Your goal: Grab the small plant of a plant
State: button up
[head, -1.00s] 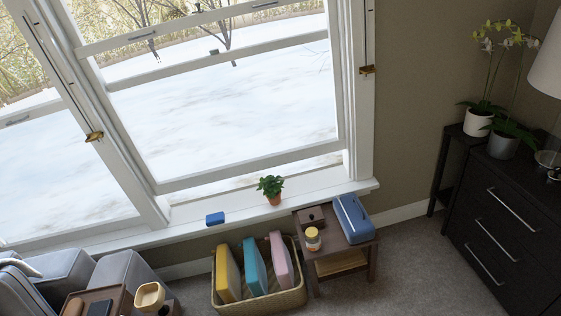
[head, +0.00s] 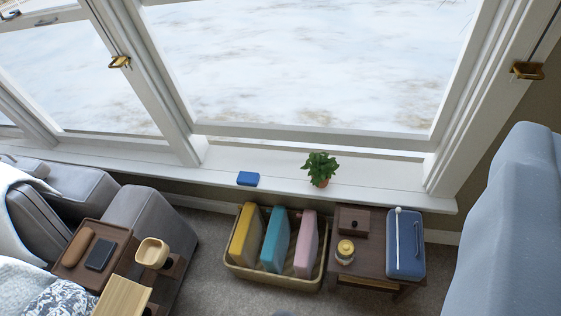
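The small plant (head: 320,167) has bushy green leaves in a little terracotta pot. It stands upright on the white window sill (head: 400,189), right of the middle of the view. A small blue block (head: 248,179) lies on the sill to its left, apart from it. My gripper does not show in this view, so its opening and anything in it cannot be seen.
Below the sill, a woven basket (head: 268,279) holds yellow, teal and pink cases. A small side table (head: 366,252) bears a brown box, a jar and a blue case (head: 405,243). A grey sofa (head: 142,220) stands left. A large blue-grey surface (head: 515,235) fills the right edge.

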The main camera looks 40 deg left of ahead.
aim_at(321, 168)
jog(key=u, duration=0.6)
jog(key=i, duration=1.2)
jog(key=u, duration=0.55)
